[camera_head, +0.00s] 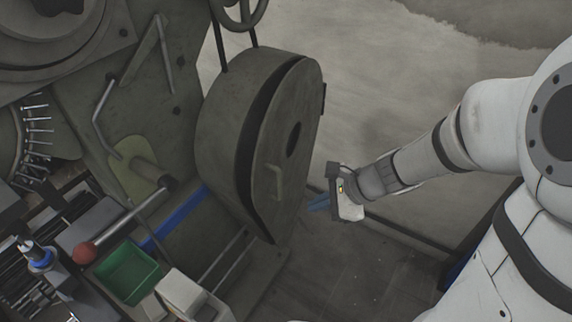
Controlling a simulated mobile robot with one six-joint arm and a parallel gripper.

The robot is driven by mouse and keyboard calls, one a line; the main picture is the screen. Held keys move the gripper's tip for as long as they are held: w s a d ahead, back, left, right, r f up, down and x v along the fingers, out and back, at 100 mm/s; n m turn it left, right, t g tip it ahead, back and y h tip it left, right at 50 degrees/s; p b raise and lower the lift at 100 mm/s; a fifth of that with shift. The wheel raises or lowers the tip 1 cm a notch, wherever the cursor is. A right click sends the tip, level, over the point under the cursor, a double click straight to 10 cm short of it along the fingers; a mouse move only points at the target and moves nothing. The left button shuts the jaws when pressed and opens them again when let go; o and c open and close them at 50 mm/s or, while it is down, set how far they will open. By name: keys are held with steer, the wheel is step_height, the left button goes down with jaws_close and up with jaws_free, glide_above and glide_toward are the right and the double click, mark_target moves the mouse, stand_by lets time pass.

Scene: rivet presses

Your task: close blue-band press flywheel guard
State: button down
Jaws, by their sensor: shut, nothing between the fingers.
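The blue-band press has a blue stripe (174,220) on its body. Its flywheel guard is a grey rounded housing (222,125) with a round-topped cover (303,105). The cover stands ajar, with a dark gap along its left side. It has a dark oval hole and a small handle (277,182) near its left edge. A dark hinge-like piece sits on its right edge. My gripper (319,204) is to the right of the cover's lower part, shut and empty, with its bluish fingertips pointing left. I cannot tell whether they touch the cover.
A green bin (127,273), a light box (182,293) and a red-knobbed lever (85,253) are at the lower left. A handwheel (240,12) is above the guard. Open floor (410,70) lies to the upper right. A dark rail (420,243) runs below my arm.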

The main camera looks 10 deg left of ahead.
steer(key=w+a+f+m+t+b, duration=0.1)
steer(key=w+a+f+m+b, duration=0.15)
steer(key=f+m, duration=0.5)
steer(key=n+b, duration=0.1)
steer(key=b, duration=0.1)
glide_toward(264, 215)
step_height(264, 215, down, 4)
steer(key=a, duration=0.2)
steer(key=shift+w+a+f+y, duration=0.2)
steer(key=shift+w+a+y, duration=0.2)
steer(key=shift+w+a, duration=0.25)
steer(key=shift+s, duration=0.1)
